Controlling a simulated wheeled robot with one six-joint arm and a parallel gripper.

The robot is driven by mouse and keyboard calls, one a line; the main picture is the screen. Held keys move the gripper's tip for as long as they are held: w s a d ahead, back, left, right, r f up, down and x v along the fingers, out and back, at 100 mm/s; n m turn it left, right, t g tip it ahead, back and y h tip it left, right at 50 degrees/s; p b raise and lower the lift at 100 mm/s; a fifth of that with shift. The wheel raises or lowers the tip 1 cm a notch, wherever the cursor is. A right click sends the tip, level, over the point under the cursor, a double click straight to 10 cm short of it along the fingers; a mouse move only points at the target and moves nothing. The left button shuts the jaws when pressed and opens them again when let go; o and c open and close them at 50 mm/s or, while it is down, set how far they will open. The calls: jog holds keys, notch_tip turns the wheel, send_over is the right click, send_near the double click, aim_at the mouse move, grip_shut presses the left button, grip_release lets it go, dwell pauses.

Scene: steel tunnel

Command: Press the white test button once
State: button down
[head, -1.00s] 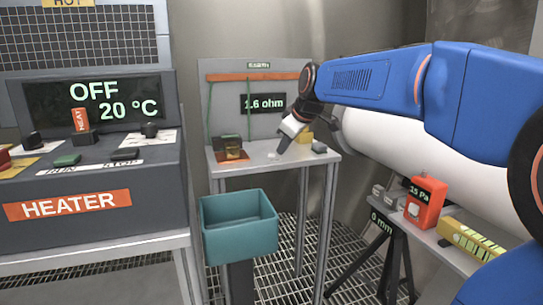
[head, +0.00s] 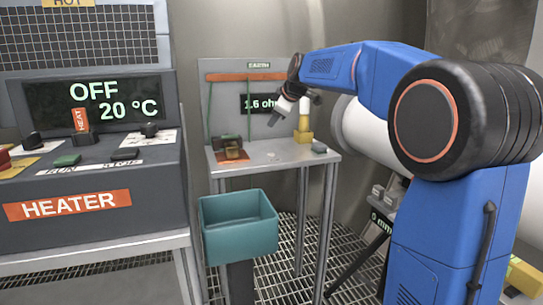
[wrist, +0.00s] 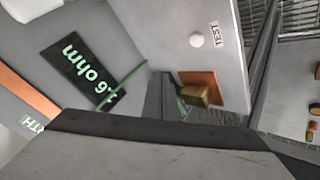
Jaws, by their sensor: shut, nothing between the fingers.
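The white test button (wrist: 196,40) is a small round knob beside a TEST label (wrist: 216,32) in the wrist view. In the head view it is a faint pale spot (head: 273,155) on the small grey table (head: 262,164). My gripper (head: 273,121) is shut and empty, tilted down to the left. It is above the table, apart from the button, and covers part of the 1.6 ohm display (head: 256,103). In the wrist view my gripper (wrist: 160,125) fills the bottom edge; the button shows clear of it.
A teal bin (head: 238,230) is in front, the heater (head: 80,225) at left. The upright panel (wrist: 40,75) backs the table.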

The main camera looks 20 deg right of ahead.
aim_at(273, 155)
jog(key=shift+f, duration=4.45)
jog(key=shift+f, duration=0.15)
jog(key=shift+f, duration=0.25)
jog(key=shift+f, duration=0.45)
jog(key=shift+r, duration=0.9)
jog(key=shift+r, duration=0.1)
